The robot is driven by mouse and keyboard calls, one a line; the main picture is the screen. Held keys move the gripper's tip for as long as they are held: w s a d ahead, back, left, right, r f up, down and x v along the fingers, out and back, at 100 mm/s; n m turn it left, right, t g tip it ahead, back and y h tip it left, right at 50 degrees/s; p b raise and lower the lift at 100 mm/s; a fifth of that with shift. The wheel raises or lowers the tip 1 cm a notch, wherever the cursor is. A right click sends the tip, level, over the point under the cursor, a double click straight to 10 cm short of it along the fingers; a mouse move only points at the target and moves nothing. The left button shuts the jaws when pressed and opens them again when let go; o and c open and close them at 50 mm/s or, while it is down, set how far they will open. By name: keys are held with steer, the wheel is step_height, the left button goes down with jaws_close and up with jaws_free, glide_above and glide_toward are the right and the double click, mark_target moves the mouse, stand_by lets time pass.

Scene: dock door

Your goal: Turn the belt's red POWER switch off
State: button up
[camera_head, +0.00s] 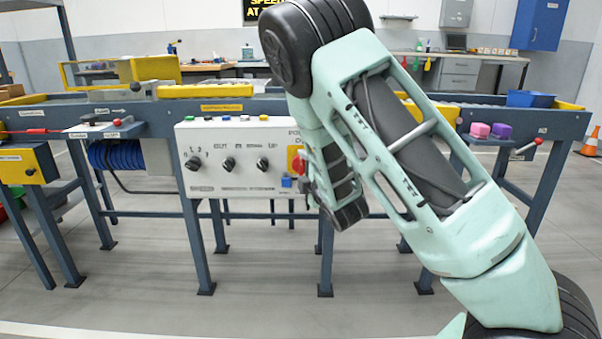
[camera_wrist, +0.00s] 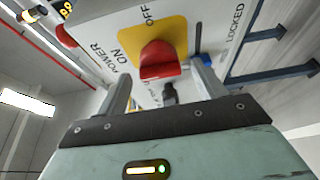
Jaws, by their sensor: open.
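The red POWER switch (camera_wrist: 158,62) sits on a yellow plate (camera_wrist: 172,29) marked ON and OFF in the wrist view. In the head view the switch (camera_head: 297,161) shows at the right end of the white control panel (camera_head: 232,178), partly covered by my arm. My gripper (camera_wrist: 160,78) is open in front of the switch, one finger to either side in the picture. I cannot tell whether the fingers touch the red handle, or which label it points to. In the head view the fingers are mostly hidden.
A small blue part (camera_head: 286,182) sits just below the switch, near the right finger in the wrist view. Three black knobs (camera_head: 228,164) line the panel. The conveyor (camera_head: 215,106) runs behind it. Pink (camera_head: 480,130) and purple blocks lie at right. Floor in front is clear.

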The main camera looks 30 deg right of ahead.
steer(key=shift+x, duration=1.3)
steer(key=c, duration=1)
